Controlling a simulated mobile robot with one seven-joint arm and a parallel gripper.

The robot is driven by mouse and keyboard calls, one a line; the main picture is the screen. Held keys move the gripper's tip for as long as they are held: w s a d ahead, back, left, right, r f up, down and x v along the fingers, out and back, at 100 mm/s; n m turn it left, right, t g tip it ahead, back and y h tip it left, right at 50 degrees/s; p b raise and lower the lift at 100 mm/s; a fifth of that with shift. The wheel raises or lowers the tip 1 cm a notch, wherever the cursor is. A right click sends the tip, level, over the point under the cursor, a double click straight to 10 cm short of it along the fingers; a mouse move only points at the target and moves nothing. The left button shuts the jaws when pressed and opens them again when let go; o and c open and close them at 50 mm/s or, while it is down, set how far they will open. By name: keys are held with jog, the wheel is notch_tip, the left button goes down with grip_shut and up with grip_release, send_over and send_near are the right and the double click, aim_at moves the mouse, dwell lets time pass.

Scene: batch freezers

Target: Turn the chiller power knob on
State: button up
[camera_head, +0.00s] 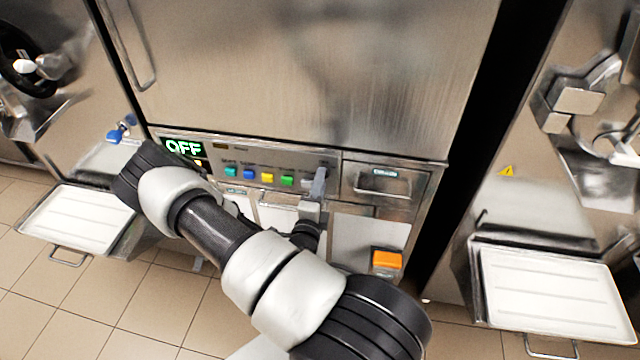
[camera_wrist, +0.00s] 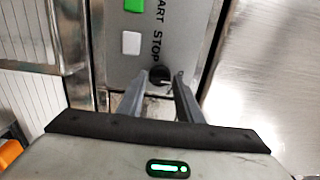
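The chiller's display (camera_head: 183,148) reads OFF in green at the left of the control panel in the head view. A small round black knob (camera_wrist: 159,75) is on the panel in the wrist view, beside the word STOP. My gripper (camera_wrist: 161,76) points at the panel with its two grey fingers apart, one on each side of the knob. A gap shows between the knob and at least the left fingertip; I cannot tell how deep the tips reach. In the head view my gripper (camera_head: 318,180) is at the panel's right part and hides the knob.
Coloured buttons, including a yellow one (camera_head: 267,178), line the panel left of my gripper. A drawer with a handle (camera_head: 384,184) is to the right, an orange block (camera_head: 387,261) below it. White trays stand out at left (camera_head: 78,217) and right (camera_head: 550,290).

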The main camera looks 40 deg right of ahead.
jog(key=c, duration=0.6)
jog(key=shift+o, duration=0.2)
jog(key=shift+m+p, duration=4.6)
jog(key=shift+m, duration=4.3)
jog(key=o, duration=1)
